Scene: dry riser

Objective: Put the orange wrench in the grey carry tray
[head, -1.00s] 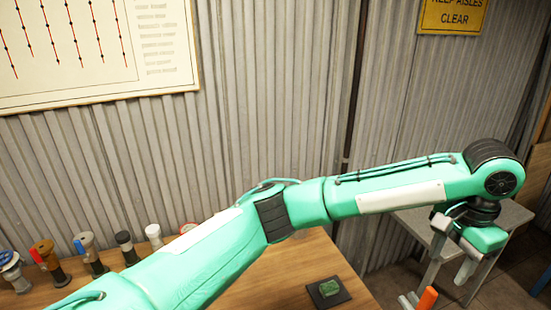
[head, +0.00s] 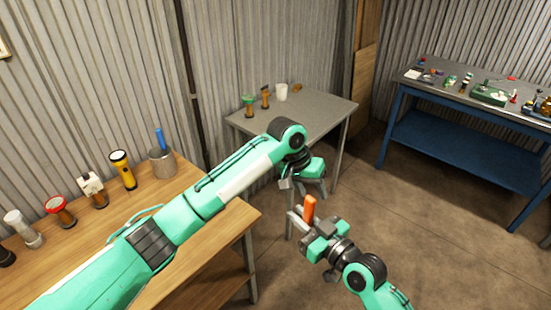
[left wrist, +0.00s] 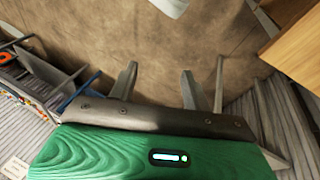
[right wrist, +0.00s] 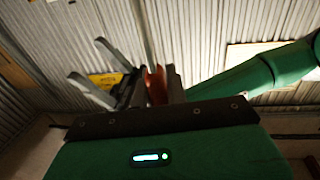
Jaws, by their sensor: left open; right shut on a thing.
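The orange wrench (head: 309,207) is upright in my right gripper (head: 304,217), which is shut on it; only its orange part shows clearly. In the right wrist view the wrench (right wrist: 156,86) sits between the fingers. My left gripper (head: 304,188) is open and empty, just above and close to the wrench in the head view; I cannot tell the exact gap. In the left wrist view its fingers (left wrist: 158,82) are apart with floor behind them. I cannot make out the grey carry tray in any view.
A wooden bench (head: 185,268) at left holds several flashlights and a metal cup (head: 162,163). A grey table (head: 325,108) at the back carries a white cup (head: 281,92) and small items. A blue workbench (head: 455,88) at right holds assorted things. Open floor (head: 420,220) lies between.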

